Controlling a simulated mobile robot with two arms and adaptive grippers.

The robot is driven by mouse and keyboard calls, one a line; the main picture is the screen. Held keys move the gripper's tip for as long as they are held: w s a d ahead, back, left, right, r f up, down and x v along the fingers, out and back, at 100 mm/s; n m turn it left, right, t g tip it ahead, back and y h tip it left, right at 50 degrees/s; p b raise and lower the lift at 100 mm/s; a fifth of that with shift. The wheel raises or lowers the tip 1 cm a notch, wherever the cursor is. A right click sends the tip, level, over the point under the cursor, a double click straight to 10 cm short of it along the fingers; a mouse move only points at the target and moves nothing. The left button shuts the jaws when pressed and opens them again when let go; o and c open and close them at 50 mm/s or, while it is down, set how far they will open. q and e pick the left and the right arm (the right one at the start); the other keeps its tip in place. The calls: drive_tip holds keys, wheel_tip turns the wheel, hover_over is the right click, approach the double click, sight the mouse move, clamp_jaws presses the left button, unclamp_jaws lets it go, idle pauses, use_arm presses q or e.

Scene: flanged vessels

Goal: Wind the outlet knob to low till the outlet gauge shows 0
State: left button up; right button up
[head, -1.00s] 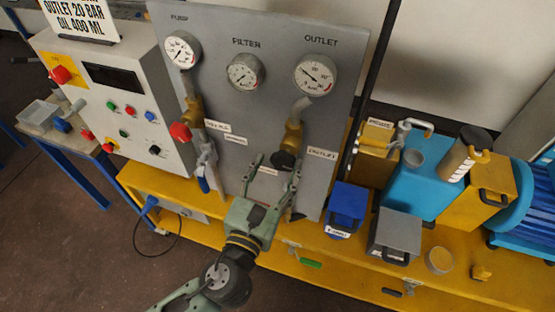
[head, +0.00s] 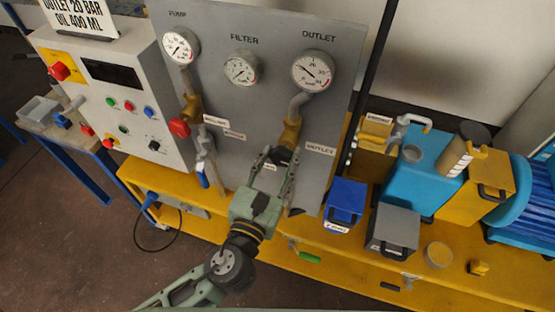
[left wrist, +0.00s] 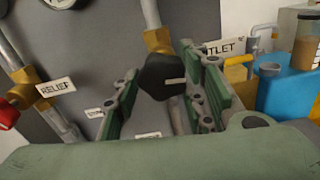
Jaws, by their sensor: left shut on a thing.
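The outlet gauge (head: 313,72) is the rightmost dial on the grey panel. Its needle points up and left, off the low end; the exact reading is too small to tell. Below it, a brass valve (head: 291,133) on a pipe carries the black outlet knob (head: 284,155), next to the OUTLET label (head: 320,149). My left gripper (head: 279,157) reaches up from below and is shut on this knob. In the left wrist view the dark knob (left wrist: 163,75), with a pale mark line, sits between the green-padded fingers. My right gripper is not in view.
A red relief knob (head: 180,128) and a blue-handled valve (head: 203,181) are left of my gripper. A control box (head: 115,95) stands further left. A blue box (head: 345,203) and a grey box (head: 395,230) stand on the yellow bench to the right.

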use_arm(q)
drive_tip(key=shift+n, duration=0.4)
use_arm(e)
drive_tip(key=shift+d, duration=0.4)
use_arm(q)
drive_tip(key=shift+a+n, duration=0.1)
drive_tip(key=shift+n, duration=0.4)
drive_tip(key=n+b, duration=0.1)
drive_tip(key=n, duration=0.3)
drive_tip(key=shift+f, duration=0.2)
drive_tip(key=n, duration=0.4)
drive_tip(key=shift+b, duration=0.35)
drive_tip(key=n+b, duration=0.1)
drive_tip(key=n, duration=0.4)
drive_tip(key=shift+f, duration=0.2)
drive_tip(key=shift+s+d+f+n, duration=0.1)
drive_tip(key=shift+n, duration=1)
drive_tip(key=shift+d+n, duration=0.1)
drive_tip(key=shift+n, duration=1)
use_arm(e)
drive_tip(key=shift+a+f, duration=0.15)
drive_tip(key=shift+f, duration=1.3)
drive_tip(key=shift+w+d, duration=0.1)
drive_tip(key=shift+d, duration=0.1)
use_arm(q)
drive_tip(key=o, duration=1.1)
drive_tip(key=shift+c, duration=0.2)
